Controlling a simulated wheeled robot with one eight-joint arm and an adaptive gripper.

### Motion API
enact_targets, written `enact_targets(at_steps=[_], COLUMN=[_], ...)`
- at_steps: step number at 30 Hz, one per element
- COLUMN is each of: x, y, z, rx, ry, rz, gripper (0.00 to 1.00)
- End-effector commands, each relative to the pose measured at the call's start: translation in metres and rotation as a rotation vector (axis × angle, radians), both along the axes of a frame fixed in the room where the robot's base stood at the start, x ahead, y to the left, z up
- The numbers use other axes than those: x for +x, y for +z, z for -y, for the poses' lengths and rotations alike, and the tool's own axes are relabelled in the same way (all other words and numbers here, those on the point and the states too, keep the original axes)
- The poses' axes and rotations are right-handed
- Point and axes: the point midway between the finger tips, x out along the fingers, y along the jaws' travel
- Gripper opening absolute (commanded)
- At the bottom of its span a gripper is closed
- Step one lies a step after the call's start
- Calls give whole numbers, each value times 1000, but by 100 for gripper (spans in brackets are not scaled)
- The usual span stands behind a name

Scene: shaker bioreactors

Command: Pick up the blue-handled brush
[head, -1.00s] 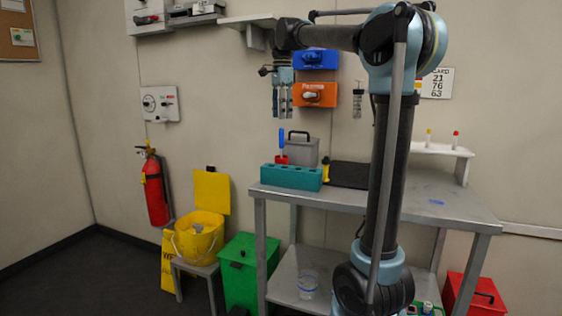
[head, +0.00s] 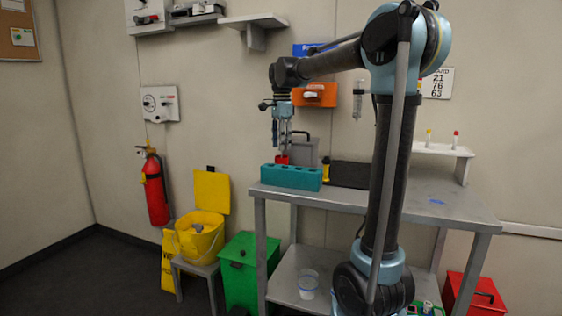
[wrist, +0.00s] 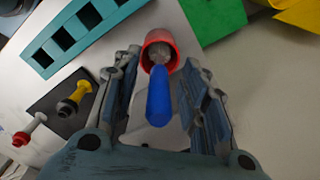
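The blue-handled brush (wrist: 159,97) stands in a red cup (wrist: 160,40) in the wrist view, its blue handle pointing up toward the camera. My gripper (wrist: 166,72) is open, with one finger on each side of the handle and a visible gap on both sides. In the head view my gripper (head: 282,143) points down over the red cup (head: 282,159) on the metal table (head: 420,200). The brush handle is hidden behind the fingers there.
A teal block with square holes (head: 291,177) stands in front of the cup. A grey box with a black handle (head: 303,151) is close behind it. A yellow-and-black item (head: 326,170) and a dark mat (head: 350,174) lie to the right. The table's right part is mostly clear.

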Motion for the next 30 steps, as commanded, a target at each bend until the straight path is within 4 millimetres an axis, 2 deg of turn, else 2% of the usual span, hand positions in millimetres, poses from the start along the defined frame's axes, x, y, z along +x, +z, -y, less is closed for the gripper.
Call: enact_targets(at_steps=[8,9,14,26,30], x=[0,0,0,0,0], y=[-4,-4,-4,-3,7], z=[0,0,-1,-1,-1], rx=[0,0,0,0,0], ry=[0,0,1,2,2], rz=[0,0,0,0,0], gripper=[40,38,1,0,0])
